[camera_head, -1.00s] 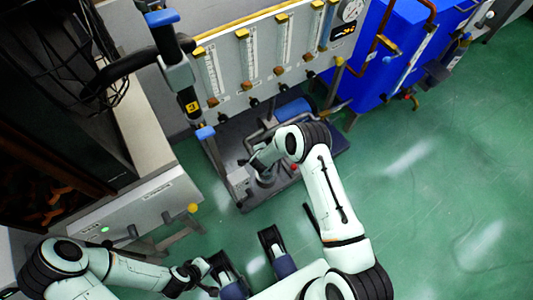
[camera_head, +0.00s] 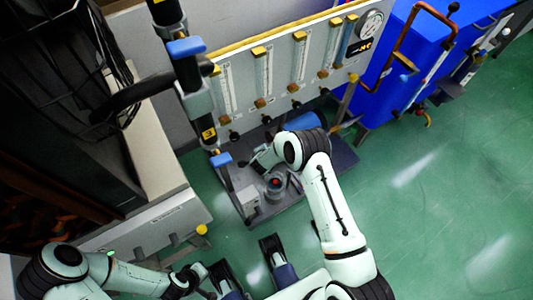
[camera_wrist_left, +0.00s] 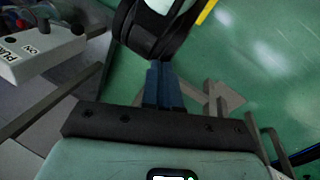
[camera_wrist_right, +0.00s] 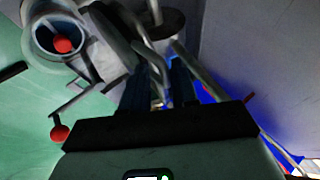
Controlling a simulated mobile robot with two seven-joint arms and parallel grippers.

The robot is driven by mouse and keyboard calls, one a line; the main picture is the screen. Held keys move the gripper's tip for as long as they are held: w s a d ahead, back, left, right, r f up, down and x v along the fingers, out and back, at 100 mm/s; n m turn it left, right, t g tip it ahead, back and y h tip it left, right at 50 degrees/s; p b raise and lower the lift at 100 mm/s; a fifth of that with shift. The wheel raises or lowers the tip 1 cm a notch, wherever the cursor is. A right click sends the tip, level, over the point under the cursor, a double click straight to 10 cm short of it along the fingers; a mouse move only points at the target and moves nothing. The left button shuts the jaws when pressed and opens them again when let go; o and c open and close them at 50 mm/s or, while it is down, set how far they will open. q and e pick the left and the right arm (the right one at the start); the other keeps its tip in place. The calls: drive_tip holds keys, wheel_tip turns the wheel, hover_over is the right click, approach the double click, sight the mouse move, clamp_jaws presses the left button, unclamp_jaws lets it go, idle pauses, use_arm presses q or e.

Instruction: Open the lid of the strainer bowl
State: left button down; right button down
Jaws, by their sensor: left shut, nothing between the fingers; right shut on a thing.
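A round grey vessel (camera_head: 276,186), seemingly the strainer bowl, stands on the rig's dark base in the head view, with red at its top. In the right wrist view an open-topped grey cylinder (camera_wrist_right: 62,38) with a red ball in its mouth is at the upper left. I cannot tell which part is the lid. My right gripper (camera_wrist_right: 160,75) is beside the cylinder, its blue fingers around a grey metal part (camera_wrist_right: 157,88); its exact outline is unclear. My left gripper (camera_wrist_left: 163,80) is shut and empty, away from the rig at the lower left of the head view.
A flowmeter panel (camera_head: 290,70) rises behind the base. Blue cabinets (camera_head: 400,65) stand to the right. A grey box (camera_head: 150,225) with a yellow-knobbed leg is at left. A red-knobbed lever (camera_wrist_right: 60,132) is near the cylinder. Green floor (camera_head: 430,220) is free at right.

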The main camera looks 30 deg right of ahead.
drive_tip(key=shift+s+d+f, duration=0.1)
drive_tip(key=shift+f, duration=0.05)
drive_tip(key=c, duration=1.2)
unclamp_jaws()
drive_tip(key=shift+s, duration=0.1)
